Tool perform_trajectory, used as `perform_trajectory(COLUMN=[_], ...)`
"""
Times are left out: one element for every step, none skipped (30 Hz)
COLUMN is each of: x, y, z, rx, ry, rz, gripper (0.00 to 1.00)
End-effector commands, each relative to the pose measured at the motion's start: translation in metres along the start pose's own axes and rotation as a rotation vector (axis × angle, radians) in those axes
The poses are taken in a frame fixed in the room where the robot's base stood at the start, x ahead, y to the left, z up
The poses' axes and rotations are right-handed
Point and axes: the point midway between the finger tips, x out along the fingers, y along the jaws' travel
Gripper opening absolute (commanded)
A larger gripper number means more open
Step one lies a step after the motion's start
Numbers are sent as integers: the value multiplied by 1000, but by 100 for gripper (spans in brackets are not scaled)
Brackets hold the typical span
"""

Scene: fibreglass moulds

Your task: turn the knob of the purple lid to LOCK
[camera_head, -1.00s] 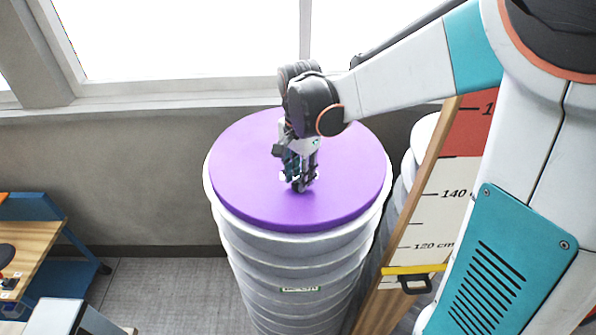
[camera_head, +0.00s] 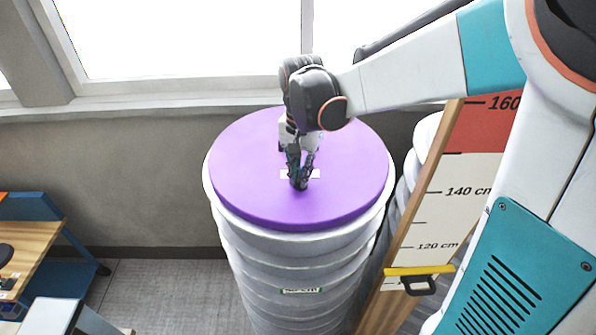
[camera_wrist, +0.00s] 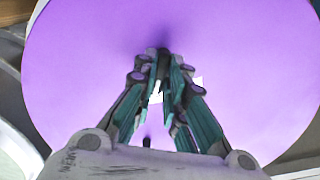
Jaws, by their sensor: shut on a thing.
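The purple lid (camera_head: 243,165) lies flat on top of a tall white ribbed drum (camera_head: 290,255). It fills most of the wrist view (camera_wrist: 75,75). My gripper (camera_head: 299,183) points down at the lid's middle. In the wrist view its fingers (camera_wrist: 163,58) converge and are shut on the small dark knob, which they almost wholly hide. Parts of a white label (camera_wrist: 197,81) show beside and between the fingers, and the label also shows in the head view (camera_head: 314,174). Its words and the knob's direction cannot be read. A small black mark (camera_wrist: 147,142) shows between the finger bases.
A wooden height board (camera_head: 440,205) with a yellow bar stands close to the drum's right. More white ribbed shapes (camera_head: 424,135) are behind it. A wall and window are behind the drum. A wood-topped bench (camera_head: 30,245) is at the left, with clear floor between.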

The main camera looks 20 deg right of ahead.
Motion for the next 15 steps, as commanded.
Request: perform_trajectory(x=[2,2,2,2,1,2,2,2,2,2,1,1,1,1,1], y=[0,0,0,0,0,0,0,0,0,0,0,0,0,0,0], z=[0,0,0,0,0,0,0,0,0,0,0,0,0,0,0], rx=[-44,-73,-110,-139,-168,-206,-234,-263,-301,-329,-358,-396,-424,-453,-491], ry=[0,0,0,0,0,0,0,0,0,0,0,0,0,0,0], rz=[0,0,0,0,0,0,0,0,0,0,0,0,0,0,0], gripper=[0,0,0,0,0,0,0,0,0,0,0,0,0,0,0])
